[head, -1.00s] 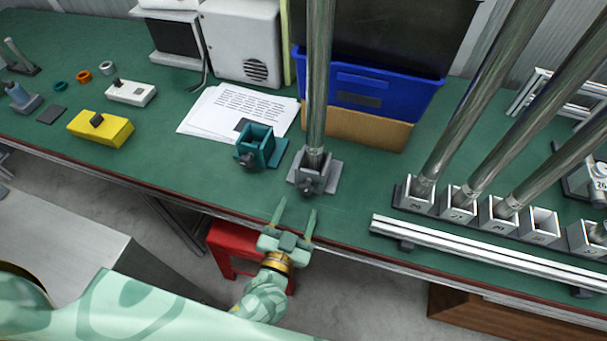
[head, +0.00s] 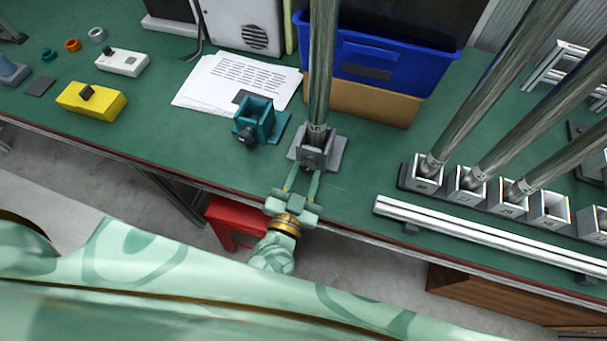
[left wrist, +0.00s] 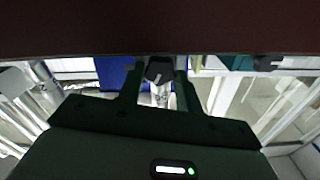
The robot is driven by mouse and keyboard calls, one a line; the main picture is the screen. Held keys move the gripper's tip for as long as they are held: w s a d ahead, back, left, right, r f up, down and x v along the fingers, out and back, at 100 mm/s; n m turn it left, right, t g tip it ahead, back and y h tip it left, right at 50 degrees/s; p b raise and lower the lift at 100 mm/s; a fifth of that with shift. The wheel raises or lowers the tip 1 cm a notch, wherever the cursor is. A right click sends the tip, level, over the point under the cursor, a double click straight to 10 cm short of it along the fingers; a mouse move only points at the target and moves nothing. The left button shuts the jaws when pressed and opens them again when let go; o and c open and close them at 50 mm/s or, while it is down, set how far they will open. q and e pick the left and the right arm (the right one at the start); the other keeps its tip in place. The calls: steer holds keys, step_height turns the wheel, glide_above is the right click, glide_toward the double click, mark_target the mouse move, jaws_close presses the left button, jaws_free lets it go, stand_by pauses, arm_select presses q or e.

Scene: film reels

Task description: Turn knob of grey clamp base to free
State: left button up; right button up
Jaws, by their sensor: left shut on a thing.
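The grey clamp base (head: 332,152) stands on the green bench near its front edge, with an upright metal pole (head: 320,70) in its socket. Its dark knob (head: 308,163) is on the side facing me. My left gripper (head: 304,176) reaches in from the front edge, its fingers on either side of the knob. In the left wrist view the dark knob (left wrist: 158,68), with a pale mark on it, sits between the two fingers of my left gripper (left wrist: 159,82), shut on it. My right gripper does not show.
A teal clamp base (head: 255,118) stands just left, by printed sheets (head: 215,85). A blue bin (head: 385,65) is behind. A silver rail (head: 480,235) and a row of sockets with leaning poles (head: 425,172) lie right. A red stool (head: 232,222) is below the bench.

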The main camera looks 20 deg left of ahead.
arm_select(q)
steer(key=n+p, duration=0.2)
steer(key=n, duration=0.1)
steer(key=shift+r, duration=0.1)
steer(key=shift+n+p, duration=0.5)
steer(key=shift+n, duration=1.3)
steer(key=o, duration=1)
